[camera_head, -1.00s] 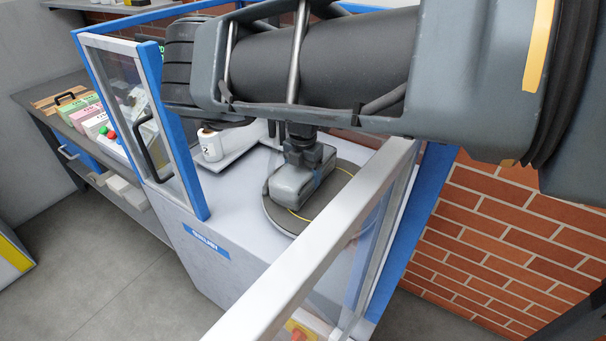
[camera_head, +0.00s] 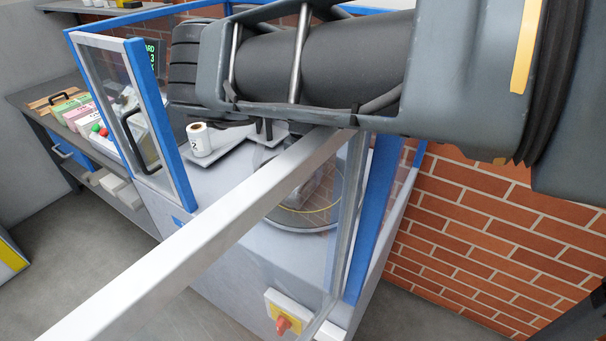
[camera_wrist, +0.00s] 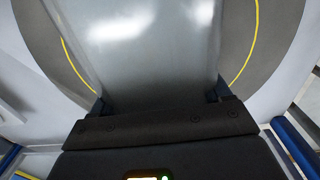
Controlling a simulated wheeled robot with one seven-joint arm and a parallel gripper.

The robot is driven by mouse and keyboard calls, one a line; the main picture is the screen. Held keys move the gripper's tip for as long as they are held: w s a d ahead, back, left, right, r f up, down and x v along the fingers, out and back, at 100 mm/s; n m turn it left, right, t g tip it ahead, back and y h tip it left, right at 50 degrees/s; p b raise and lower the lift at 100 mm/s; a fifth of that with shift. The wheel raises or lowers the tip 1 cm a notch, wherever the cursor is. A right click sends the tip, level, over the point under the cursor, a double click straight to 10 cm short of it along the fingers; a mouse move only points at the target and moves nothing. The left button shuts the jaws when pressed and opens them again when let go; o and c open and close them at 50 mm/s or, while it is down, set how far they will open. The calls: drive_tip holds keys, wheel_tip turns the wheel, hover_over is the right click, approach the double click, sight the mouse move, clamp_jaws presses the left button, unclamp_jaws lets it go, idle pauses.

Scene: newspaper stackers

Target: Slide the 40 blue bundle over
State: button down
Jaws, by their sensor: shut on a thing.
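In the wrist view, a wide grey glossy slab, seemingly a wrapped bundle (camera_wrist: 145,50), lies between the dark fingers of my gripper (camera_wrist: 160,98), which is shut on it. No number or blue marking shows on it there. Under it is a dark round turntable with a yellow ring (camera_wrist: 243,70). In the head view the turntable (camera_head: 300,224) shows behind a clear panel. A grey shape on it is seen through the panel; the white rail and my arm hide most of my gripper, so bundle and fingers cannot be told apart there.
A white-railed panel (camera_head: 215,225) crosses the front close by, and a clear door with a black handle (camera_head: 138,140) stands left. Several coloured bundles (camera_head: 78,112) lie on the left bench. A red knob (camera_head: 283,324) is low in front.

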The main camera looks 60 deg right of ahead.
unclamp_jaws()
wheel_tip(320, 180, up, 8)
drive_tip(key=shift+f+b, duration=0.1)
drive_tip(key=shift+b, duration=0.65)
idle(0.4)
